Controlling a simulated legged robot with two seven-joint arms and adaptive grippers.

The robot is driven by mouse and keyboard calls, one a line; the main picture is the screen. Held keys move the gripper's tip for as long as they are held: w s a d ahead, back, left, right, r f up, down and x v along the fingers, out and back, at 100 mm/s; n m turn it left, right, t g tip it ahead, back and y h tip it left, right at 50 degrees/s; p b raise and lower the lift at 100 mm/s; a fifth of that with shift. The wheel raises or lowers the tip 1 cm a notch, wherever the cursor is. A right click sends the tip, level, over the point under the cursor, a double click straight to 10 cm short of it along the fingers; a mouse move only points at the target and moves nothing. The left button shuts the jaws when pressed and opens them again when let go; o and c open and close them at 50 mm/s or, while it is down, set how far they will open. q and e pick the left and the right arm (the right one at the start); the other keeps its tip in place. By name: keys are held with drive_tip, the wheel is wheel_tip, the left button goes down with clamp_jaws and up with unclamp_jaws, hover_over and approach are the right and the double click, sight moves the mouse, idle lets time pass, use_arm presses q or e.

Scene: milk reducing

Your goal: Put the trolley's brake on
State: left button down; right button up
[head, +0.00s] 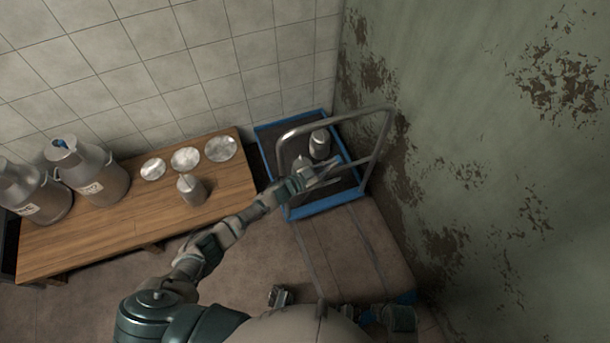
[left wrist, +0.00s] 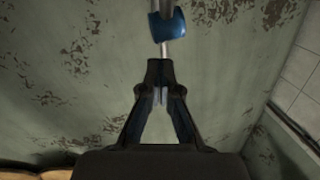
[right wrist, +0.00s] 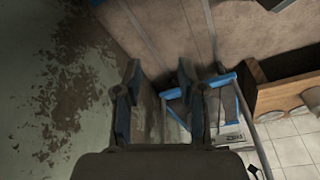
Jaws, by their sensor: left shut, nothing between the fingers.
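The trolley (head: 330,206) has a blue-edged platform and a grey tube handle (head: 384,132), and stands in the corner at the right wall. My left gripper (head: 326,170) is over the trolley, inside the handle frame in the head view. In the left wrist view the left gripper (left wrist: 160,72) is shut and empty. Just beyond its tips is a metal rod with a blue collar (left wrist: 167,25); I cannot tell whether they touch. My right gripper (right wrist: 158,75) is open and empty. The trolley's blue edge (right wrist: 180,93) shows beyond it. I cannot make out the brake's setting.
Metal cans (head: 319,144) stand on the trolley. A wooden bench (head: 110,228) at left holds large milk cans (head: 92,172), round lids (head: 186,159) and a small can (head: 191,189). The peeling wall (head: 480,150) is close at right.

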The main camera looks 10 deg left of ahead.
use_arm(q)
drive_tip(key=r+p+v, duration=0.2)
drive_tip(key=v, duration=0.9)
drive_tip(key=shift+s+p, duration=0.2)
drive_tip(key=shift+p, duration=0.1)
use_arm(e)
wheel_tip(320, 180, down, 8)
drive_tip(key=s, duration=0.2)
drive_tip(key=shift+a+f, duration=0.2)
drive_tip(key=shift+a, duration=0.05)
use_arm(q)
drive_tip(key=shift+a, duration=0.35)
use_arm(e)
drive_tip(key=shift+a+r, duration=0.1)
drive_tip(key=shift+a, duration=0.15)
